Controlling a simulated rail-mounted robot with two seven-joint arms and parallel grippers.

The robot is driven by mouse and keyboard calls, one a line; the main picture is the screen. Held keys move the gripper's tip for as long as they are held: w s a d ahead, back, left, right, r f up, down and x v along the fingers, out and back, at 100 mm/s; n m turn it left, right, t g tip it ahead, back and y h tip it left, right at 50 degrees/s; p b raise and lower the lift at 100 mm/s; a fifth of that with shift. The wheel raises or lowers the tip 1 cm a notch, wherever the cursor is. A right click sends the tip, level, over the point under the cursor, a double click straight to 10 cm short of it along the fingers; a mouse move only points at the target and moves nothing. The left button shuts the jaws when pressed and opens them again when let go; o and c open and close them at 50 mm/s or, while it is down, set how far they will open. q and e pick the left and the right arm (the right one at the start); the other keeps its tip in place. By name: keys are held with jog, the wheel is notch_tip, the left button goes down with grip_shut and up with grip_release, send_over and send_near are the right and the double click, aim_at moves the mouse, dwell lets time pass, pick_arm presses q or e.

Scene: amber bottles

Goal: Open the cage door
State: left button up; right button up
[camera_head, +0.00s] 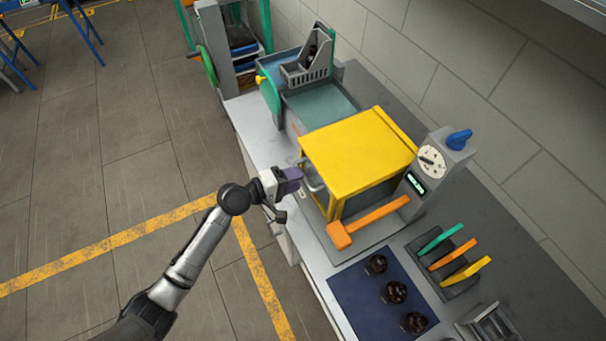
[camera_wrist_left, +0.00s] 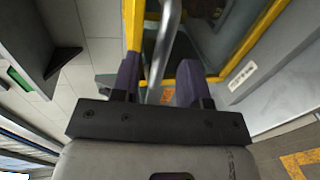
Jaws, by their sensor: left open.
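The cage (camera_head: 358,155) is a yellow-framed box on the grey bench, its door side facing left toward my arm. Its metal door handle (camera_head: 313,179) sticks out on that side. In the left wrist view the handle (camera_wrist_left: 166,35) is a grey bar running down between my purple fingers. My left gripper (camera_head: 292,178) is at the door handle, open, with a finger on each side of the bar (camera_wrist_left: 158,78). I cannot tell whether either finger touches it. The door looks closed, though its edge is partly hidden. My right gripper is not in view.
An orange lever (camera_head: 368,221) crosses the cage's near side, beside a grey control post (camera_head: 433,172). A green-sided bin (camera_head: 318,104) stands behind the cage. Floor left of the bench (camera_head: 150,160) is clear.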

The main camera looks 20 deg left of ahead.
pick_arm(q)
jog(key=shift+x, duration=1.5)
grip_shut()
